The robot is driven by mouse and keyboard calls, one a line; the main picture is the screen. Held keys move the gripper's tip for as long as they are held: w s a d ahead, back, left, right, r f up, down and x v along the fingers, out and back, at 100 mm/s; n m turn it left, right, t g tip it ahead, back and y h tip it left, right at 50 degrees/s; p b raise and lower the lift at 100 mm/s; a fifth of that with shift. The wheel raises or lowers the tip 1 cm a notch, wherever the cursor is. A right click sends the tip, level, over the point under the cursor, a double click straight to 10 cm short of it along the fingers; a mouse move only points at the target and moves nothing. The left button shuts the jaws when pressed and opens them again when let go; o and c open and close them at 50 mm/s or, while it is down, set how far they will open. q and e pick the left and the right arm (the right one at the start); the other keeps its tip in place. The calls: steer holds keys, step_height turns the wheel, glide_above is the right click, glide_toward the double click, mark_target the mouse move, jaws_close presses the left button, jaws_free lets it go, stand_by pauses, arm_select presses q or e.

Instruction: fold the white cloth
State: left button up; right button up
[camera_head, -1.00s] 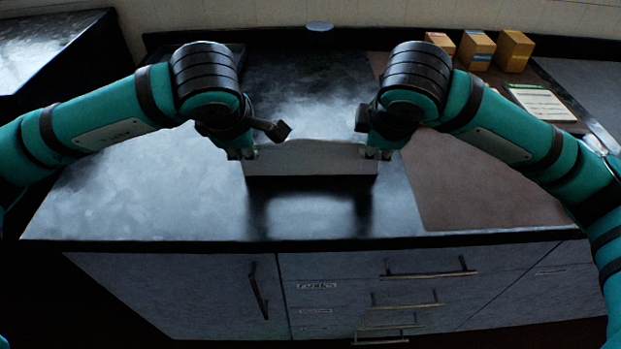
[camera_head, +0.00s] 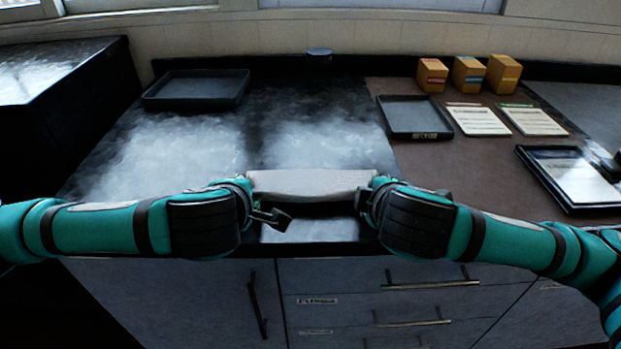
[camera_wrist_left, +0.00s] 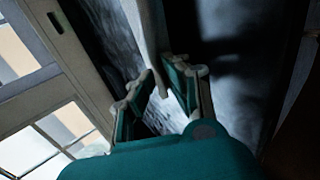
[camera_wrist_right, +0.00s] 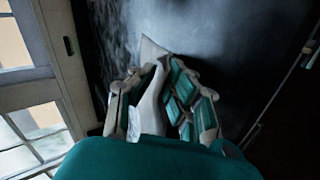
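The white cloth (camera_head: 310,184) is stretched between my two grippers near the front edge of the counter, seen as a pale band. A dark shadow lies just below it. My left gripper (camera_head: 248,190) holds its left end; in the left wrist view the cloth (camera_wrist_left: 148,35) runs between the fingertips. My right gripper (camera_head: 376,190) holds its right end; in the right wrist view the cloth (camera_wrist_right: 152,95) lies between the fingers. Whether its lower side touches the counter cannot be told.
A black tray (camera_head: 197,88) is at the back left and a smaller one (camera_head: 414,118) on the brown mat (camera_head: 450,170). Several orange boxes (camera_head: 468,74), papers (camera_head: 477,119) and a framed sheet (camera_head: 575,177) are at right. The counter behind the cloth is clear.

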arm_select(q)
steer(key=o, duration=0.5)
arm_select(e)
steer(key=o, duration=0.5)
arm_select(q)
steer(key=shift+r, duration=0.1)
steer(key=shift+s+r, duration=0.15)
steer(key=shift+r, duration=0.2)
arm_select(e)
steer(key=shift+s+r, duration=0.15)
steer(key=shift+r, duration=0.25)
arm_select(q)
steer(key=s+r, duration=0.4)
steer(key=r, duration=0.1)
steer(key=s+r, duration=0.1)
steer(key=r, duration=0.2)
steer(key=shift+s+r, duration=0.1)
steer(key=shift+s, duration=0.3)
arm_select(e)
steer(key=s+r, duration=0.4)
steer(key=r, duration=0.1)
steer(key=s+r, duration=0.1)
steer(key=r, duration=0.2)
steer(key=shift+s+r, duration=0.1)
steer(key=shift+s, duration=0.3)
